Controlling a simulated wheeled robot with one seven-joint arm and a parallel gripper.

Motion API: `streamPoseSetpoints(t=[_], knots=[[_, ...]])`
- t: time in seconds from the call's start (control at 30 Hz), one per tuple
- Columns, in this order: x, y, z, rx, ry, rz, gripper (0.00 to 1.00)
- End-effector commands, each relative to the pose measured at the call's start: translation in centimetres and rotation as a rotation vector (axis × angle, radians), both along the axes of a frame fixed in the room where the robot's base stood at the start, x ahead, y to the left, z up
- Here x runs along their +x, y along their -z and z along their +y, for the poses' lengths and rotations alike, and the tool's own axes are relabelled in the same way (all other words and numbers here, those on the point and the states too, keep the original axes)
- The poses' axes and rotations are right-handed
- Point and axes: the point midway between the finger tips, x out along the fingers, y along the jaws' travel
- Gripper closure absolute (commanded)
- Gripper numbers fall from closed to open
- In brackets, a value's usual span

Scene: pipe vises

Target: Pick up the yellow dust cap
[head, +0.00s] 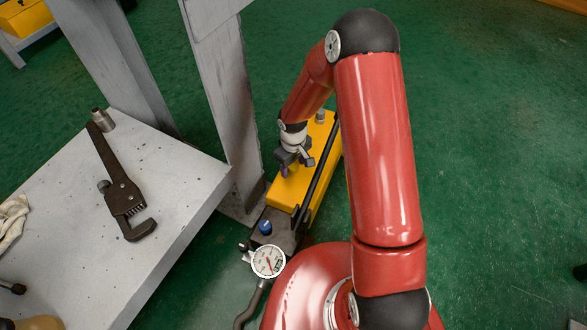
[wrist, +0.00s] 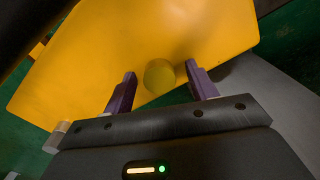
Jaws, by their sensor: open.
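The yellow dust cap (wrist: 159,77) shows in the wrist view as a round, duller yellow shape near the edge of a yellow surface (wrist: 190,30). It lies between and slightly beyond the two purple fingers of my gripper (wrist: 161,70), with a gap on each side. My gripper is open and holds nothing. In the head view my gripper (head: 287,170) points down over the yellow top of a long, low unit (head: 290,190). I cannot make out the cap in the head view.
A black bar (head: 318,170) runs along the unit's right side. A blue cap (head: 265,227) and a dial gauge (head: 268,262) are at its near end. A grey table (head: 180,200) with a pipe wrench (head: 121,190) stands left, beside a grey post (head: 225,100). Green floor is open at right.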

Motion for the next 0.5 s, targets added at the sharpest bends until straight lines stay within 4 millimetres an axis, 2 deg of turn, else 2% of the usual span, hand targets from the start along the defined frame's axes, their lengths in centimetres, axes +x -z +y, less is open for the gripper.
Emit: streamPoseSetpoints(t=[0.1, 0.43, 0.5], knots=[[0.03, -0.11, 0.0, 0.001, 0.0, -0.001, 0.44], [0.01, -0.13, 0.0, 0.001, 0.0, -0.001, 0.87], [0.02, -0.13, -0.01, 0.001, 0.0, -0.001, 0.9]])
